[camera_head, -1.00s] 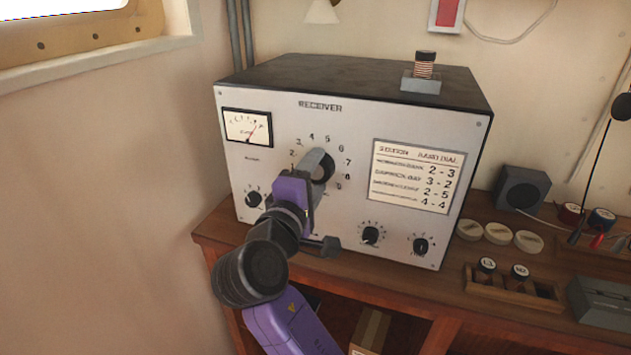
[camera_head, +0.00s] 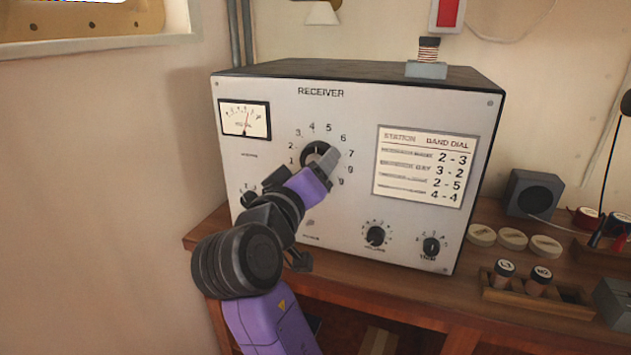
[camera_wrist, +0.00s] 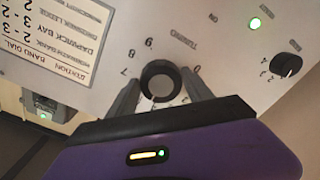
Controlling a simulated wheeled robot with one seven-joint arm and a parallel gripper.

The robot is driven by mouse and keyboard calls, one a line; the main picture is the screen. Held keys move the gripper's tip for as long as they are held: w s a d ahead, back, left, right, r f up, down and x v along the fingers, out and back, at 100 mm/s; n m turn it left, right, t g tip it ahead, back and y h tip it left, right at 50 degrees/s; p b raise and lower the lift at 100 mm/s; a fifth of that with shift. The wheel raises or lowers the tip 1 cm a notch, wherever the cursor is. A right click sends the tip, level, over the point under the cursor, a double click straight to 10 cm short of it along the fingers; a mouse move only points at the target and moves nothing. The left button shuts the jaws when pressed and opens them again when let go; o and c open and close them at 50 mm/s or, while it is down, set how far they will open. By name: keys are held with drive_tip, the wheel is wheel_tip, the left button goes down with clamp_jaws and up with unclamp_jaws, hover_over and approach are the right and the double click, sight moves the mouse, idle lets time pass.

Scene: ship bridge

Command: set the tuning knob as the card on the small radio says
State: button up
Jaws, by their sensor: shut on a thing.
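The tuning knob (camera_head: 316,151) is a large black knob in the middle of the receiver's pale front (camera_head: 285,115), ringed by numbers. My gripper (camera_head: 318,162) is shut on it; one grey finger lies on its right side, toward the 7. I cannot read a small-radio card.
A needle meter (camera_head: 245,120) is at the receiver's upper left. Smaller knobs, such as the volume knob (camera_head: 375,236), sit low on its front. A small dark speaker-like box (camera_head: 535,193) stands right, behind pale discs (camera_head: 513,239) and a wooden tray (camera_head: 545,297). A green lamp (camera_wrist: 255,23) is lit.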

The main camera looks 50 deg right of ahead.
drive_tip(key=shift+f+m+b, duration=0.2)
drive_tip(key=shift+m+b, duration=0.55)
drive_tip(key=shift+m, duration=0.25)
drive_tip(key=o, duration=1.3)
drive_tip(key=shift+r, duration=0.1)
drive_tip(key=shift+o, duration=0.2)
drive_tip(key=v, duration=0.8)
drive_tip(key=shift+b, duration=0.35)
